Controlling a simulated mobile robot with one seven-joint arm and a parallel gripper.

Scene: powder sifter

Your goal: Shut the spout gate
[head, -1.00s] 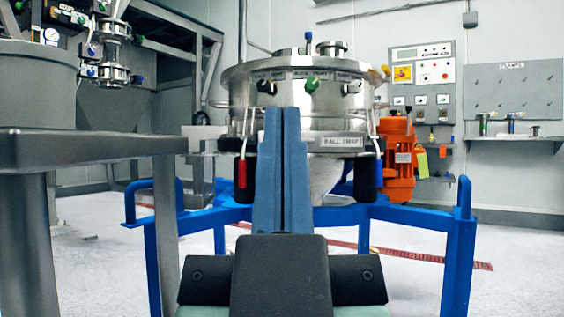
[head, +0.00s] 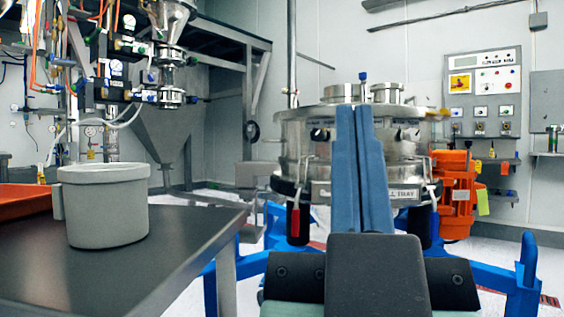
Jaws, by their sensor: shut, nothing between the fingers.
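The powder sifter (head: 290,135) is a round steel drum with lids on top, a row of knobs and a labelled band (head: 335,193). It stands right of centre in the head view. My gripper (head: 358,108) points up and forward in front of it, its two blue fingers shut together and empty. The fingers cover the middle of the drum. I cannot tell whether they touch it. I cannot make out the spout gate; my fingers and wrist hide much of the sifter's front and underside. A red-marked handle (head: 294,222) hangs below the drum at left.
A dark table (head: 180,262) fills the lower left, bearing a grey pot (head: 105,210) and an orange tray (head: 22,203). A blue frame (head: 527,270) surrounds the sifter. An orange motor (head: 457,200) is at its right. A steel hopper with valves (head: 170,75) stands behind at upper left.

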